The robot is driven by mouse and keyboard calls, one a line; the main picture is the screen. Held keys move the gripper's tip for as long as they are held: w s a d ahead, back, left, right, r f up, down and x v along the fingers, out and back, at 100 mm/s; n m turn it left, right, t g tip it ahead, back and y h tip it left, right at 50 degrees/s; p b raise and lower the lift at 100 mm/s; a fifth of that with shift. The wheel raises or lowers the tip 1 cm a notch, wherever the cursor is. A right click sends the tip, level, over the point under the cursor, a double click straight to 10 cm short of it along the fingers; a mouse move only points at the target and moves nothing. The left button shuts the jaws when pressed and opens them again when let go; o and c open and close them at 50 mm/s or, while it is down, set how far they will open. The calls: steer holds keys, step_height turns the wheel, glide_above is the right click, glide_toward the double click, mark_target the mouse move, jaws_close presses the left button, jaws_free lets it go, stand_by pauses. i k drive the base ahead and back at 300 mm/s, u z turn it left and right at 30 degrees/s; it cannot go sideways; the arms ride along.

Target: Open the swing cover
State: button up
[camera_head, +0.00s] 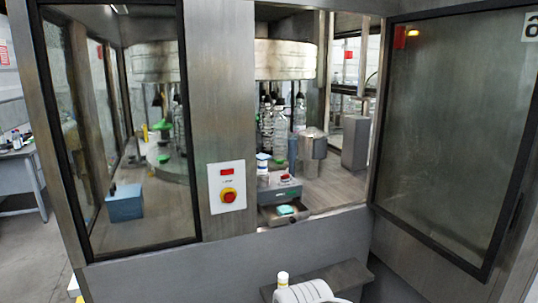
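The machine's swing cover (455,140) seems to be the large black-framed, dull glass panel at the right. It stands at an angle to the front, its right side nearer to me, and appears swung outward. To its left is an unglazed-looking opening into the machine, with clear bottles (280,130) and a metal cylinder (312,145) inside. My gripper cannot be made out. A white ribbed part (305,293) shows at the bottom edge; I cannot tell whether it belongs to my arm.
A second framed window (120,130) fills the left front. A control plate with a red knob (229,196) is on the middle post. A small grey device (280,190) sits at the opening's sill. A dark step (340,280) juts out below. A bench (20,160) stands far left.

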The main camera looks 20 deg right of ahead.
mark_target(261, 157)
steer(key=z, duration=0.75)
steer(key=i, duration=1.9)
steer(key=u, duration=2.75)
